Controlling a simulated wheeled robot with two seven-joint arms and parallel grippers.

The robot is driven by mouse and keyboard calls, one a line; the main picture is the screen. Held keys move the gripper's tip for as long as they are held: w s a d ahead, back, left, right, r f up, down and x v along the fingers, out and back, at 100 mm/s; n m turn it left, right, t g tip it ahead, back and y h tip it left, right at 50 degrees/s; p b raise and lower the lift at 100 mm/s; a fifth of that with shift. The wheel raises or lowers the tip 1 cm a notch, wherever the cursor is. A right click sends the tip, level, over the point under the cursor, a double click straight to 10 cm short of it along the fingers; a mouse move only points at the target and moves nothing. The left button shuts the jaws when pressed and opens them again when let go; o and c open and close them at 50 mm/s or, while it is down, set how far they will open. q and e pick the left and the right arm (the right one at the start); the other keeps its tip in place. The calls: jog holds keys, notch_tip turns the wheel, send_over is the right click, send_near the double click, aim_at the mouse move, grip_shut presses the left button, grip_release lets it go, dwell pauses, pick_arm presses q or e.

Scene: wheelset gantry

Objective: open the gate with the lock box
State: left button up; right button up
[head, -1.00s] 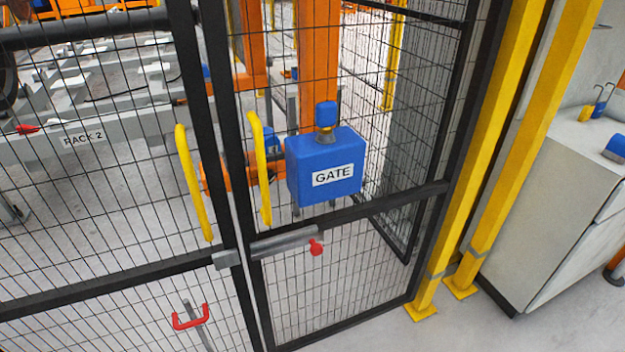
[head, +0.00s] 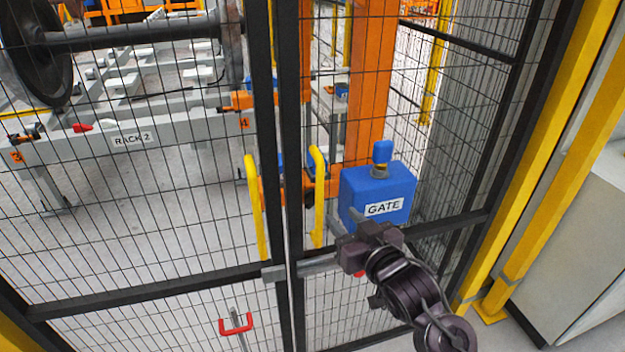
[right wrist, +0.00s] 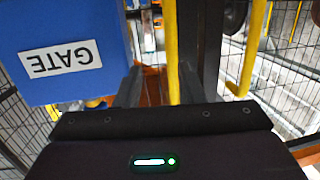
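The closed mesh gate has two yellow upright handles, the left one (head: 256,207) and the right one (head: 318,197). The blue lock box (head: 356,190), labelled GATE, sits right of the handles with a blue knob (head: 382,152) on top. A grey slide bolt (head: 318,263) crosses the gate seam below; its red knob is mostly hidden behind my gripper. My right gripper (head: 345,232) is in front of the box's lower left part. In the right wrist view its fingers (right wrist: 158,88) are apart, with the box (right wrist: 65,45) beside them and a yellow handle (right wrist: 171,50) beyond. My left gripper is not in view.
Yellow posts (head: 545,150) and a grey cabinet (head: 590,250) stand at the right. Behind the mesh are RACK 2 (head: 120,145) and an orange column (head: 370,90).

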aim_at(322, 185)
jog(key=shift+n+t+y, duration=0.3)
jog(key=shift+t+y, duration=0.1)
jog(key=shift+y, duration=0.3)
jog(key=w+a+r, duration=0.1)
jog(key=w, duration=0.1)
jog(key=w+a+r+p, duration=0.1)
jog(key=w+a+r, duration=0.1)
jog(key=w+a+r+p, duration=0.1)
jog(key=w, duration=0.1)
jog(key=shift+a+r, duration=0.2)
jog(key=shift+a, duration=0.2)
jog(key=shift+w+a+f, duration=0.1)
jog(key=shift+w+a, duration=0.1)
jog(key=shift+w, duration=0.15)
grip_shut()
